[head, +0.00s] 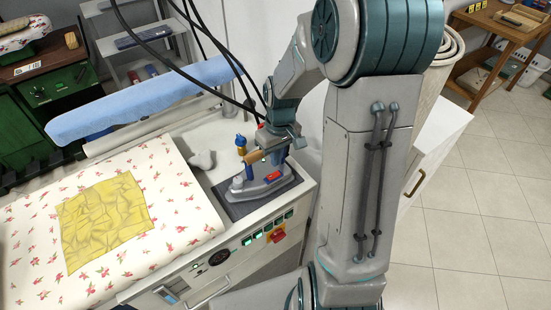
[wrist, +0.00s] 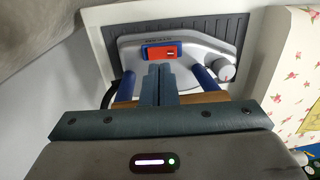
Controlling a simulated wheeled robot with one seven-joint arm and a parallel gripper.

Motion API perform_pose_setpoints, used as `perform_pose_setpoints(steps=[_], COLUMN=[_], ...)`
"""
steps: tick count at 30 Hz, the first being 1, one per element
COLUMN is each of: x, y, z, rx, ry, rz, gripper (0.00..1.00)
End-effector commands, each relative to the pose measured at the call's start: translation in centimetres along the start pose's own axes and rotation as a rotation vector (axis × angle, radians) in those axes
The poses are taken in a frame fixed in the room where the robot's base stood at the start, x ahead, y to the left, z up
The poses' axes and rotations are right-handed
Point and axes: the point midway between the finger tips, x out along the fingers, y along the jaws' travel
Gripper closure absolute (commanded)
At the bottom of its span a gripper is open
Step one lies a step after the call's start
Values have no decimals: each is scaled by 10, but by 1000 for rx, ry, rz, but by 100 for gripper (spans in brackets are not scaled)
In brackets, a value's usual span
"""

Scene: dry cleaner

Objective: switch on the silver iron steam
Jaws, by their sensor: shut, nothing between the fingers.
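The silver iron (head: 245,191) rests on a dark ribbed mat (head: 232,212) at the right end of the ironing table. It also shows in the wrist view (wrist: 198,50), with blue posts, a wooden handle (wrist: 123,98) and a grey round knob (wrist: 227,69). My gripper (head: 278,158) is shut and empty over the iron. In the wrist view its fingertips (wrist: 159,70) point at the switch's near edge; I cannot tell whether they touch it.
A yellow cloth (head: 104,219) lies on the floral ironing board (head: 180,213) to the left. A blue padded board (head: 145,99) stands behind. A panel with green-lit switches and a red-yellow knob (head: 277,236) is on the table's front. Black cables hang near my arm.

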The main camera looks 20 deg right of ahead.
Motion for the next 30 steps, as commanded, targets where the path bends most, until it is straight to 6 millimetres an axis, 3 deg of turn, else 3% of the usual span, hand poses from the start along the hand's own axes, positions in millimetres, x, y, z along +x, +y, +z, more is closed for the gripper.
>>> perform_pose_setpoints(steps=[6, 12, 18, 30], x=[-54, -86, -99, -101], y=[3, 4, 4, 1], z=[-1, 0, 0, 1], rx=[0, 1, 0, -1], ry=[6, 3, 0, -1], rz=[4, 1, 0, -9], gripper=[100, 100, 100, 100])
